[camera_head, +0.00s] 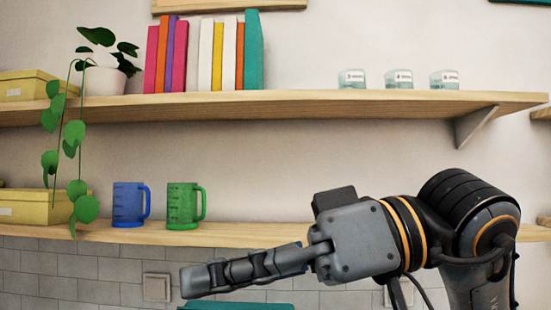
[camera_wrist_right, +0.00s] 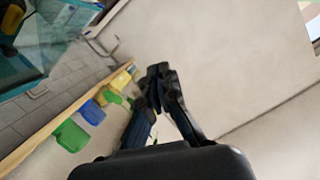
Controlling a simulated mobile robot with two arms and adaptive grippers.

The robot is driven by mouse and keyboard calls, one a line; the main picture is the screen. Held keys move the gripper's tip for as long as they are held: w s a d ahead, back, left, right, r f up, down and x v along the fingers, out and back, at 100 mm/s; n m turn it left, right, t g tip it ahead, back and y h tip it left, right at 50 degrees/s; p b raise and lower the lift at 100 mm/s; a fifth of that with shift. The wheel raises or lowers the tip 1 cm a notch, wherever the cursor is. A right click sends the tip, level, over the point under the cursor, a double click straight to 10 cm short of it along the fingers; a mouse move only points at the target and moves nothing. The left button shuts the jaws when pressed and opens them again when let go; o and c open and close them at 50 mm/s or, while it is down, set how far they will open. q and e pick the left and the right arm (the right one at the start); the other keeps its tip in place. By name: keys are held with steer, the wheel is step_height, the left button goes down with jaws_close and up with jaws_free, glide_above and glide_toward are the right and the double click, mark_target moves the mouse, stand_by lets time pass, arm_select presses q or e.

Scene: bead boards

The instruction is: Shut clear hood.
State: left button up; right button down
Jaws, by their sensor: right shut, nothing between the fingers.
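A clear, teal-tinted panel with a teal edge (camera_wrist_right: 30,60) fills the upper left corner of the wrist view; it looks like part of the clear hood, cut off by the frame. Whether it is raised or down cannot be told. In the head view only a teal strip (camera_head: 237,306) shows at the bottom edge, below my right gripper. My right gripper (camera_head: 188,281) is shut and empty, stretched to the left in front of the tiled wall. Its closed fingertips (camera_wrist_right: 158,72) show in the wrist view, apart from the clear panel. My left gripper is not in view.
A lower shelf (camera_head: 270,236) holds a blue mug (camera_head: 128,205), a green mug (camera_head: 182,206) and a yellow box (camera_head: 30,207). An upper shelf (camera_head: 300,106) carries books (camera_head: 205,55), a trailing plant (camera_head: 98,80) and three small clear boxes (camera_head: 398,79). A wall plate (camera_head: 157,288) is on the tiles.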

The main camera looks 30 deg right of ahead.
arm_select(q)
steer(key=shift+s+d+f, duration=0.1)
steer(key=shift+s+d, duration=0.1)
arm_select(e)
steer(key=shift+s+a+f, duration=0.15)
steer(key=shift+a+f, duration=0.1)
steer(key=shift+f, duration=0.2)
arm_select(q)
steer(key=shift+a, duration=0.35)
arm_select(e)
steer(key=shift+a, duration=0.1)
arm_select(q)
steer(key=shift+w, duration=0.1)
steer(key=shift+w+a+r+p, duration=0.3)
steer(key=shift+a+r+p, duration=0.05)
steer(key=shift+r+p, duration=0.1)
arm_select(e)
steer(key=s+d+r, duration=0.5)
steer(key=s+d, duration=0.1)
steer(key=s, duration=0.2)
steer(key=shift+d+r, duration=0.2)
